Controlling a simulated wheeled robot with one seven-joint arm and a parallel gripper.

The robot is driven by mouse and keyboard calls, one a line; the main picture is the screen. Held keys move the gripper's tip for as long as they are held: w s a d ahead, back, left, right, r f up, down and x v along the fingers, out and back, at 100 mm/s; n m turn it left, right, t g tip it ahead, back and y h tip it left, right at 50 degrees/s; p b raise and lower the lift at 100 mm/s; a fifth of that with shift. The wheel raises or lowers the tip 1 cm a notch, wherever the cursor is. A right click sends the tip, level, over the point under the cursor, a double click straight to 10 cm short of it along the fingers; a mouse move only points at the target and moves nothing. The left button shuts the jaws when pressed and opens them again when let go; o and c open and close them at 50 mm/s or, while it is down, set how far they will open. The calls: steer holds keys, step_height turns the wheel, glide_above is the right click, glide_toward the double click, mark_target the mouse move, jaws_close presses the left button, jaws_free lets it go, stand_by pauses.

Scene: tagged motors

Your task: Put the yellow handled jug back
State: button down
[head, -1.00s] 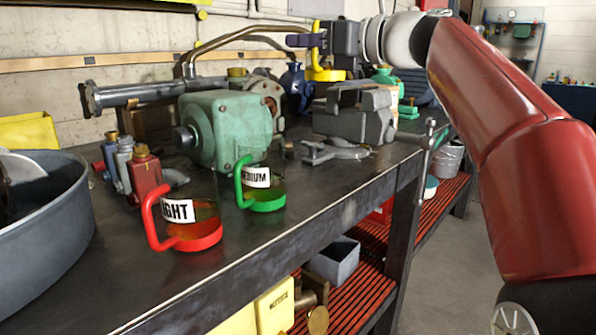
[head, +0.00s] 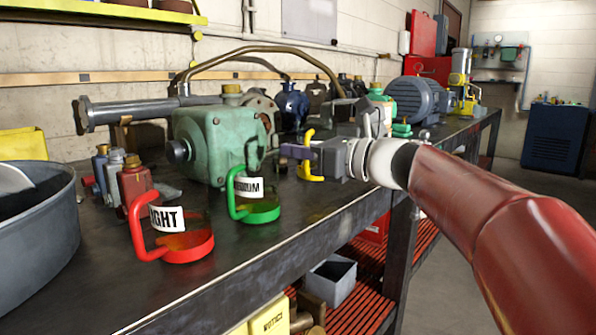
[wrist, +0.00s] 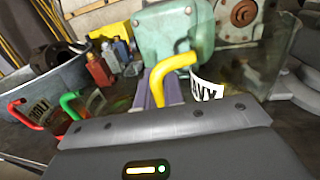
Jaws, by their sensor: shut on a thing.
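The yellow handled jug (head: 310,177) is in my gripper (head: 297,152), low over the bench top in the head view, to the right of the green-handled jug. I cannot tell whether its base touches the bench. In the wrist view my gripper's purple fingers (wrist: 153,92) are closed at the yellow handle (wrist: 173,72). Part of a white label (wrist: 207,83) shows beside it. The gripper hides part of the jug. The green-handled jug (head: 259,212) and the red-handled jug (head: 187,248) stand on the bench to the left.
The green motor housing (head: 218,145) stands behind the jugs. A grey vise (head: 368,118) is behind my gripper. Small bottles (head: 135,182) and a grey basin (head: 35,235) are at left. The front edge of the bench (head: 290,241) runs close by; the strip before the jugs is clear.

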steer(key=shift+f, duration=1.6)
steer(key=shift+f+b, duration=0.1)
steer(key=shift+b, duration=0.25)
steer(key=c, duration=1.5)
jaws_free()
steer(key=v, duration=1.2)
